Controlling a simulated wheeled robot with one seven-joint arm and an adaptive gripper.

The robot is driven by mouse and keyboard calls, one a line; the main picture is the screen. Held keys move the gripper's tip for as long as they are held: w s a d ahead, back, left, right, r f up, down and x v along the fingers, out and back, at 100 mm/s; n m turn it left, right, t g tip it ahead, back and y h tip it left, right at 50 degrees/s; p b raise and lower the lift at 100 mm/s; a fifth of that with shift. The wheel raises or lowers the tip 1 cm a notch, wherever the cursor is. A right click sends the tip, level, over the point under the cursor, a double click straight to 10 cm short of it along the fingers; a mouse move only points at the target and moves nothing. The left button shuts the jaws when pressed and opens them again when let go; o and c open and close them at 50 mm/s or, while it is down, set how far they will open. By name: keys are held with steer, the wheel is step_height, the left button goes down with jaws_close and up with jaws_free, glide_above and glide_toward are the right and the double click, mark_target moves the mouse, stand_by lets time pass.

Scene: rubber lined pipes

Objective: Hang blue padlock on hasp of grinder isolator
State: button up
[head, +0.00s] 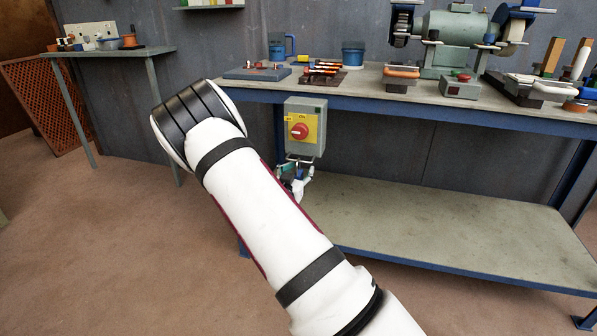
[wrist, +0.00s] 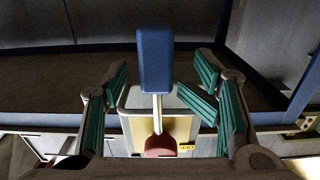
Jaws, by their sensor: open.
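The grinder isolator (head: 301,128) is a grey box with a red rotary knob on a yellow plate, at the bench's front edge in the head view. In the wrist view its red knob (wrist: 160,146) shows at the bottom. The blue padlock (wrist: 155,58) is between my gripper's green-padded fingers (wrist: 160,84), with visible gaps on both sides. Its pale shackle (wrist: 157,112) points toward the isolator. I cannot tell whether the shackle passes through the hasp (head: 300,158). In the head view my gripper (head: 296,178) is open just below the isolator, partly hidden by my arm.
The bench top (head: 350,84) carries a bench grinder (head: 455,40), a blue mug (head: 277,46) and several tools. A lower shelf (head: 430,215) extends to the right of my gripper. A side table (head: 110,52) stands at the left. Floor between them is open.

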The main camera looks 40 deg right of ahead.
steer(key=shift+a, duration=0.1)
steer(key=v, duration=1.2)
